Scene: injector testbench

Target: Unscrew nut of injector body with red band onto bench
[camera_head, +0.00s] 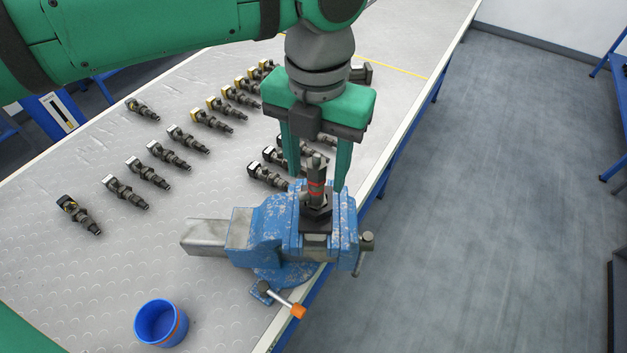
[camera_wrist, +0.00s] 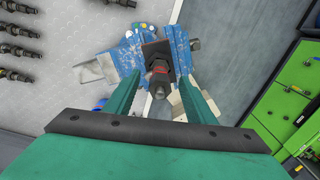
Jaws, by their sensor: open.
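The injector body with the red band (camera_head: 316,190) stands upright in the jaws of the blue vise (camera_head: 262,237) at the bench edge. Its dark nut end (camera_head: 317,162) points up. In the wrist view the injector body (camera_wrist: 159,72) shows between the fingers, with the vise (camera_wrist: 128,52) behind it. My gripper (camera_head: 329,182) is open, pointing down, with one green finger on each side of the injector's upper part. I see no contact between fingers and nut. In the wrist view my gripper (camera_wrist: 160,90) holds nothing.
Several injectors (camera_head: 170,156) lie in rows on the grey bench (camera_head: 60,160), left of and behind the vise. A blue cup (camera_head: 161,323) stands at the front left. The vise handle (camera_head: 366,250) sticks out on the right. Bare bench lies between the cup and the injectors.

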